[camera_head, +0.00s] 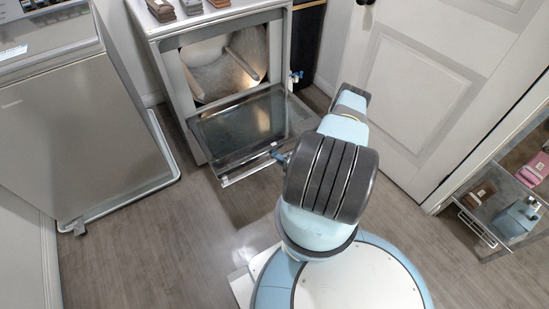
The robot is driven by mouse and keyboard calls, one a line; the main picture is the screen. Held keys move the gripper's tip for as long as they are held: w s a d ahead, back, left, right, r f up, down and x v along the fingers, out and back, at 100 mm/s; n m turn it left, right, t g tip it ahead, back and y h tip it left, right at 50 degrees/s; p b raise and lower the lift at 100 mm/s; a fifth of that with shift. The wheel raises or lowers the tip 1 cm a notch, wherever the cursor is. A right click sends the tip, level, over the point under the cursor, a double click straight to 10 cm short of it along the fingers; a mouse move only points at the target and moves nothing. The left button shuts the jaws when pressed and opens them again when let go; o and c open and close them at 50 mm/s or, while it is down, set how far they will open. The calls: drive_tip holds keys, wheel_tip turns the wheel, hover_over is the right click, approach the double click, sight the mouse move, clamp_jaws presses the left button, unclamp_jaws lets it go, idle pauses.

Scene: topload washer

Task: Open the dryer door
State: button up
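The dryer (172,80) is a silvery box at the upper middle of the head view. Its door (243,127) is hinged along the bottom and hangs folded down and outward, roughly level. The drum opening (225,68) behind it is exposed. A pale handle bar (248,168) runs along the door's outer edge. My gripper (278,156) shows only as a small blue and dark part by the right end of that bar. My arm hides the rest, so I cannot tell whether it touches the bar or whether its fingers are open.
A grey washer (75,135) stands at the left. Folded brown cloths (160,10) lie on the dryer. A white panelled door (415,85) and a low shelf (490,225) with items are at the right. Floor (150,245) in front is clear.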

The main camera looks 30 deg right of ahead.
drive_tip(key=shift+w+a, duration=0.2)
drive_tip(key=shift+w, duration=0.2)
clamp_jaws()
